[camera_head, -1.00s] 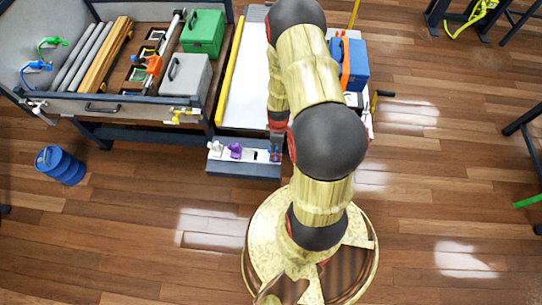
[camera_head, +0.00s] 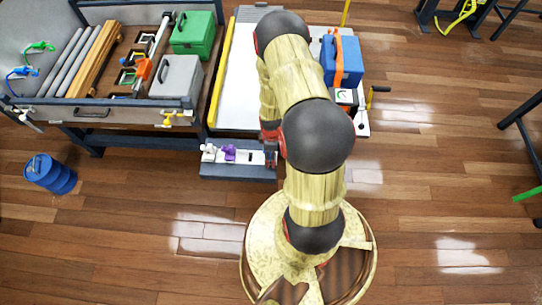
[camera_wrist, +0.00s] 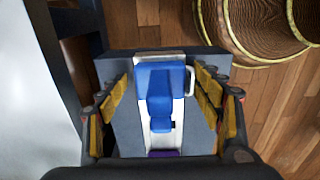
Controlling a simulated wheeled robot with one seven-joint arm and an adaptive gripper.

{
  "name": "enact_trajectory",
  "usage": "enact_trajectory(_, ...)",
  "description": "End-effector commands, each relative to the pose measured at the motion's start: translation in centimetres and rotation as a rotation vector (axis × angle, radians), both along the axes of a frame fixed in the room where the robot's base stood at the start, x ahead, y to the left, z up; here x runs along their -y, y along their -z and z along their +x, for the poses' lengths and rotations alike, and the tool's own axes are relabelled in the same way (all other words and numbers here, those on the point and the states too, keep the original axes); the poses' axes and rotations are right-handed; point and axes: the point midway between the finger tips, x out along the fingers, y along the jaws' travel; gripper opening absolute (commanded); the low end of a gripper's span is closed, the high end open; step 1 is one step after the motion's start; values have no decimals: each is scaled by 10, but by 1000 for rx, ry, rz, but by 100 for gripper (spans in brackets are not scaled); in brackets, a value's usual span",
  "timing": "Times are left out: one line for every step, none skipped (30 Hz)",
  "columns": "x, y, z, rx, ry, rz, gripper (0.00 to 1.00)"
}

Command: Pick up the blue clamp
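The blue clamp (camera_wrist: 158,88) is in the middle of the wrist view, over a white strip on a small dark ledge. My gripper (camera_wrist: 162,100) is open, with one yellow-padded finger on each side of the clamp and gaps between pads and clamp. I cannot tell how far the fingertips reach down beside it. In the head view my gripper (camera_head: 270,148) is at the right end of the ledge (camera_head: 236,172), and it and my arm largely hide the clamp there.
A purple clamp (camera_head: 228,153) and a white one (camera_head: 208,152) sit farther left on the strip. Another blue clamp (camera_head: 22,72) hangs on the workbench's left side. A blue case (camera_head: 342,60) with an orange strap stands right of my arm. The floor to the right is largely clear.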

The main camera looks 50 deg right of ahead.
Motion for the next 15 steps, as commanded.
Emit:
enact_trajectory(0,0,0,0,0,0,61)
enact_trajectory(0,0,0,0,0,0,59)
enact_trajectory(0,0,0,0,0,0,57)
enact_trajectory(0,0,0,0,0,0,56)
enact_trajectory(0,0,0,0,0,0,54)
enact_trajectory(0,0,0,0,0,0,52)
enact_trajectory(0,0,0,0,0,0,50)
enact_trajectory(0,0,0,0,0,0,48)
enact_trajectory(0,0,0,0,0,0,46)
enact_trajectory(0,0,0,0,0,0,44)
enact_trajectory(0,0,0,0,0,0,42)
enact_trajectory(0,0,0,0,0,0,40)
enact_trajectory(0,0,0,0,0,0,38)
enact_trajectory(0,0,0,0,0,0,37)
enact_trajectory(0,0,0,0,0,0,34)
